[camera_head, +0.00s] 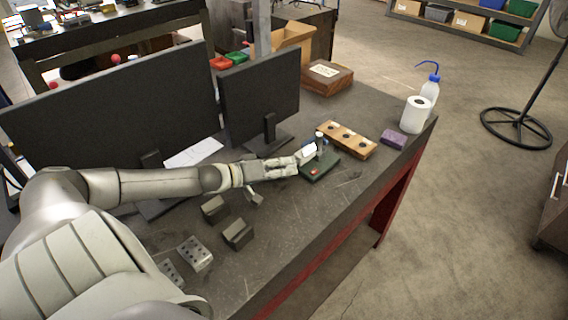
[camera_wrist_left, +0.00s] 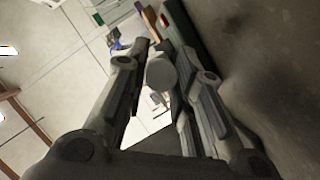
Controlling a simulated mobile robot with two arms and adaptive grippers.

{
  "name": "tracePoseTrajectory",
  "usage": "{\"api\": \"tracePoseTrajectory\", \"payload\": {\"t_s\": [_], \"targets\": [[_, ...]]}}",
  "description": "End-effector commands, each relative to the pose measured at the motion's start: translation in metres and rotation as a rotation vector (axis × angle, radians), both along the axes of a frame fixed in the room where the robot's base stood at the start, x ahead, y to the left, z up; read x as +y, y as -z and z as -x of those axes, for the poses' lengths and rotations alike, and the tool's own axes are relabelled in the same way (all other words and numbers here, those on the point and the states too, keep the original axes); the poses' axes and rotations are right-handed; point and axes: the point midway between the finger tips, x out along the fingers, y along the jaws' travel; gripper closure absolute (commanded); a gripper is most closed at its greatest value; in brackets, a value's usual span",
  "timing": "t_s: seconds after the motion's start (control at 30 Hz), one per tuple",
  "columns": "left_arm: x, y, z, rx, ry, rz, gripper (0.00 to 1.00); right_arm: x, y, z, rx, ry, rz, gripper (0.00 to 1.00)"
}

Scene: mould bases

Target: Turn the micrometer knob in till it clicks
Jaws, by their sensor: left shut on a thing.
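The micrometer stands on a dark green base (camera_head: 323,166) with a red spot on top, near the middle of the workbench. My left gripper (camera_head: 298,159) reaches in from the left, level, at the near-left side of this stand. The dark green base (camera_wrist_left: 187,32) runs beside the right finger there. The micrometer's scale is too small to read. My right gripper is not in view.
A wooden block with round holes (camera_head: 347,139) lies just behind the stand, with a purple block (camera_head: 393,139) to its right. A white roll (camera_head: 415,115) and a wash bottle (camera_head: 431,88) stand at the bench corner. Monitors (camera_head: 262,97) stand behind my left arm. Metal blocks (camera_head: 237,234) lie nearer.

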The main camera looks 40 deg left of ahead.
Motion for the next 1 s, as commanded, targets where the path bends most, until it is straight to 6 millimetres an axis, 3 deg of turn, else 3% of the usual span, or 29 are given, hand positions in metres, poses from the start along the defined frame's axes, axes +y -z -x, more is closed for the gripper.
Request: {"api": "tracePoseTrajectory", "payload": {"t_s": [0.1,0.5,1.0], "targets": [[-0.001,-0.006,0.0,-0.005,-0.002,-0.082,1.0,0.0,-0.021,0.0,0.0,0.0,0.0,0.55],[-0.002,-0.005,0.001,-0.028,-0.003,-0.361,1.0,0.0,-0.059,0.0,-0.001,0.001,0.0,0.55],[-0.002,-0.002,0.0,-0.042,-0.002,-0.49,1.0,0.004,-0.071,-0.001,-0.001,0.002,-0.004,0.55]]}}
